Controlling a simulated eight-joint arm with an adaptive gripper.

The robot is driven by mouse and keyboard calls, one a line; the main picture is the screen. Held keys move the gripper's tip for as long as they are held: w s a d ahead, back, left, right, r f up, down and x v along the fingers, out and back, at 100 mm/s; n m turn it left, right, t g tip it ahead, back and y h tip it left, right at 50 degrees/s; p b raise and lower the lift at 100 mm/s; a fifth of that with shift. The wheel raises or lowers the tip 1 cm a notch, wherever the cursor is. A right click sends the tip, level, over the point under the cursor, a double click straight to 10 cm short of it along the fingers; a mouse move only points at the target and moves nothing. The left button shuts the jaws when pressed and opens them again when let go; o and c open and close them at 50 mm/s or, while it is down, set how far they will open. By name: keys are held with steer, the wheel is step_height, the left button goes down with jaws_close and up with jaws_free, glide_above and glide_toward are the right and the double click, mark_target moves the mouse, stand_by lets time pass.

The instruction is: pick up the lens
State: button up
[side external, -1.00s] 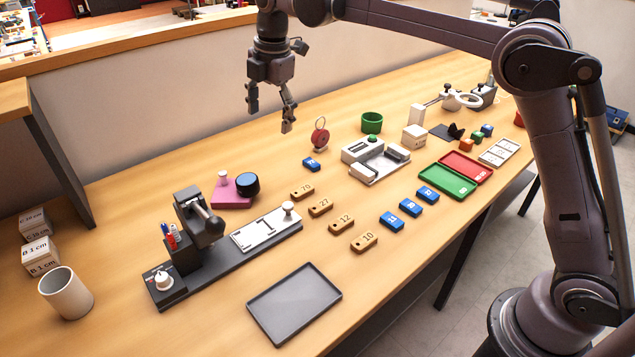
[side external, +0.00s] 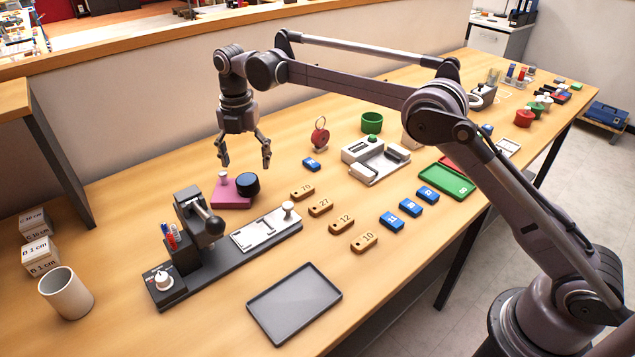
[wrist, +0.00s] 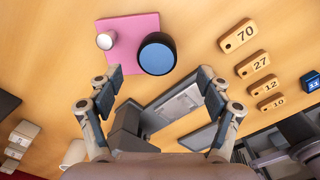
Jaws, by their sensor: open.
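The lens (side external: 248,184) looks like a short black cylinder with a blue top face. It stands upright at the right side of a pink plate (side external: 226,199) that also carries a small white-topped post. My gripper (side external: 245,158) is open and empty, pointing down above the plate and lens. In the wrist view the lens (wrist: 157,55) and the pink plate (wrist: 128,28) lie ahead of my gripper (wrist: 160,80), with the lens roughly centred between the spread fingers. No finger touches the lens.
The laser marker (side external: 205,220) with its rail stands just in front of the plate. Numbered wooden tags (side external: 320,207) lie to the right. A red round piece with a ring (side external: 320,137) stands behind right. A grey tray (side external: 294,303) is at the front.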

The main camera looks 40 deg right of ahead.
mark_target(248, 179)
steer(key=shift+a+f, duration=0.1)
steer(key=shift+f, duration=2.95)
steer(key=c, duration=1.5)
steer(key=shift+r, duration=0.15)
